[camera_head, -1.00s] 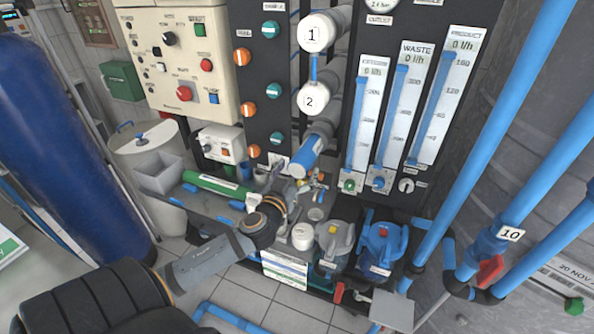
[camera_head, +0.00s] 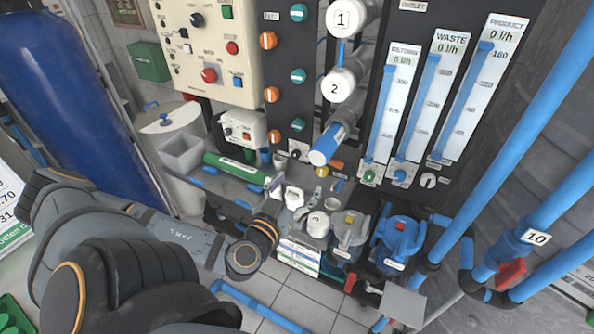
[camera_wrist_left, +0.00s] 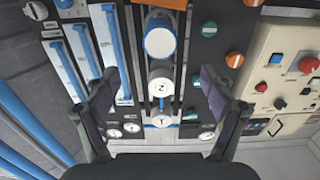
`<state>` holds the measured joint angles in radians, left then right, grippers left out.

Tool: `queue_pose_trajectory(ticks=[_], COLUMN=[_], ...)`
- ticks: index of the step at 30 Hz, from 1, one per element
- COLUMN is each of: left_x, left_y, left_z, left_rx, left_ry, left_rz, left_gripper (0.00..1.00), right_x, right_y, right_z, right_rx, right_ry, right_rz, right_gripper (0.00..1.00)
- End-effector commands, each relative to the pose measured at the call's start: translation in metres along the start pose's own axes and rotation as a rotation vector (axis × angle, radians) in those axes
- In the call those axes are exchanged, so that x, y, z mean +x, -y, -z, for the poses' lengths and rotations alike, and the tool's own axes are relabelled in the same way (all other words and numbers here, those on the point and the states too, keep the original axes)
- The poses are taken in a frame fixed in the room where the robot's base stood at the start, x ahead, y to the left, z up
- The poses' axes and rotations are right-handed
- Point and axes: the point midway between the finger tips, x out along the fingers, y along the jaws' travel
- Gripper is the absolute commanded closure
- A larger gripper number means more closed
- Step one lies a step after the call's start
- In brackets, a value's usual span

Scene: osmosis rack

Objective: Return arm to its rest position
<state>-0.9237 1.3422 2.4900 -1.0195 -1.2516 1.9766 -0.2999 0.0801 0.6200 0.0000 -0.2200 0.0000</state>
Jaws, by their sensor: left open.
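My left arm comes in from the lower left of the head view, its elbow bent. Its wrist lies over the front edge of the rack's lower shelf. My left gripper (camera_head: 277,188) is small and partly hidden there, beside a white-capped fitting. In the left wrist view the gripper (camera_wrist_left: 160,92) shows two dark fingers spread wide with nothing between them. Beyond them, upside down, are the blue-ended housing (camera_wrist_left: 160,38) and the numbered white housing 2 (camera_wrist_left: 161,86). The fingers look apart from the panel. My right gripper is in neither view.
A green cylinder (camera_head: 236,168) lies on the shelf behind the wrist. Blue-topped (camera_head: 398,238) and grey-topped (camera_head: 349,232) filter housings stand to its right. Thick blue pipes (camera_head: 512,140) run down the right side. A tall blue tank (camera_head: 70,95) stands at left.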

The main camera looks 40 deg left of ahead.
Motion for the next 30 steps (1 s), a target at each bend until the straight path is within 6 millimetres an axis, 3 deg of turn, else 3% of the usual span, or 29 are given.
queue_pose_trajectory(ticks=[12, 14, 16, 20, 23, 27, 30], left_x=[0.0, 0.004, 0.014, 0.034, 0.031, -0.002, -0.044], left_y=[0.001, 0.009, 0.031, 0.107, 0.171, 0.24, 0.264], left_z=[-0.001, -0.007, -0.026, -0.091, -0.155, -0.255, -0.331], left_rx=[0.003, 0.026, 0.092, 0.283, 0.406, 0.501, 0.514], left_ry=[0.001, 0.011, 0.043, 0.192, 0.367, 0.648, 0.85], left_rz=[0.003, 0.022, 0.074, 0.225, 0.326, 0.395, 0.388], left_gripper=[0.17, 0.17, 0.17, 0.17, 0.17, 0.17, 0.17], right_x=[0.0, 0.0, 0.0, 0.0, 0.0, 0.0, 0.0], right_y=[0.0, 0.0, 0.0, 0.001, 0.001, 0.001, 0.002], right_z=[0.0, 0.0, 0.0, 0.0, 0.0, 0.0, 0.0], right_rx=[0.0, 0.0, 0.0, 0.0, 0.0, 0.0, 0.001], right_ry=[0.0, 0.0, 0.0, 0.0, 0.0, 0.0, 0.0], right_rz=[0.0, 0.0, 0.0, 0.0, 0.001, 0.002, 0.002], right_gripper=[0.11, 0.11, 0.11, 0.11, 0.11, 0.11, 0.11])
